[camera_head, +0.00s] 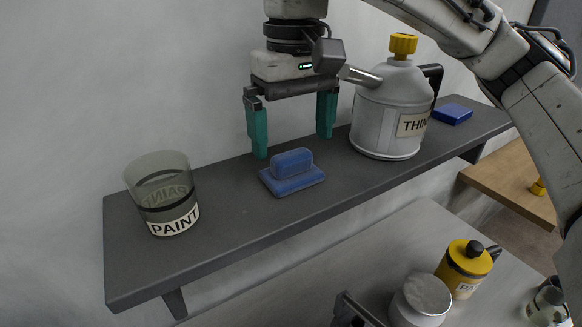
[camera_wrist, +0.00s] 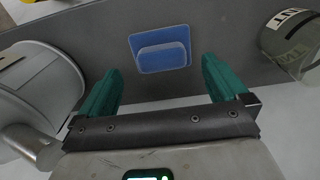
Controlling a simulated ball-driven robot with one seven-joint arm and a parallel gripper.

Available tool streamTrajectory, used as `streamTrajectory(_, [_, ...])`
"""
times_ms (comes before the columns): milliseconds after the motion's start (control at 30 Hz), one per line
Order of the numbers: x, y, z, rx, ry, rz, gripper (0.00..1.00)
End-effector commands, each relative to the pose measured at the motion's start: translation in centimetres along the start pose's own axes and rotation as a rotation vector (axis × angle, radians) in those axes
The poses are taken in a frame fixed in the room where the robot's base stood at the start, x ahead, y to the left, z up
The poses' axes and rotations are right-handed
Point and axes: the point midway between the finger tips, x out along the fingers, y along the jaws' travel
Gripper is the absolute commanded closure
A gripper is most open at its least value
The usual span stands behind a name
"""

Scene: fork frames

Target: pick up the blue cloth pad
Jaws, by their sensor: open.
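A blue pad (camera_head: 292,174) with a flat base and a raised rounded block on top lies on the dark grey shelf (camera_head: 235,215). A second, flatter blue block (camera_head: 452,113) lies farther right, beyond the can. I cannot tell from texture which one is cloth. My gripper (camera_head: 292,146) is open and empty, its two green fingers pointing down above and slightly behind the nearer pad, not touching it. In the wrist view, that pad (camera_wrist: 160,40) lies ahead of the gap between the fingertips (camera_wrist: 161,66). The second blue block does not show there.
A grey thinner can (camera_head: 390,110) with a yellow cap stands close right of my gripper, its spout toward it. A clear paint cup (camera_head: 163,195) stands left. The wall is close behind. Below are a yellow can (camera_head: 466,270) and a grey jar (camera_head: 420,300).

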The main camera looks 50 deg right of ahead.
Motion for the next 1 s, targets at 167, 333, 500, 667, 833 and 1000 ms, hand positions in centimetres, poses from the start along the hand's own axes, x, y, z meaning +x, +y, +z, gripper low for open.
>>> streamTrajectory(167, [1.9,-0.1,0.0,0.0,-0.004,0.0,0.0])
streamTrajectory(333, [4.3,-0.2,-0.1,0.0,-0.003,-0.001,0.0])
streamTrajectory(500, [5.2,-0.3,-0.1,-0.001,-0.001,-0.001,0.0])
streamTrajectory(667, [5.2,-0.3,-0.1,-0.001,0.0,-0.001,0.0])
streamTrajectory(833, [5.2,-0.3,-0.1,0.0,0.0,-0.001,0.14])
streamTrajectory(1000, [5.1,-0.3,-0.1,0.0,0.0,-0.001,0.31])
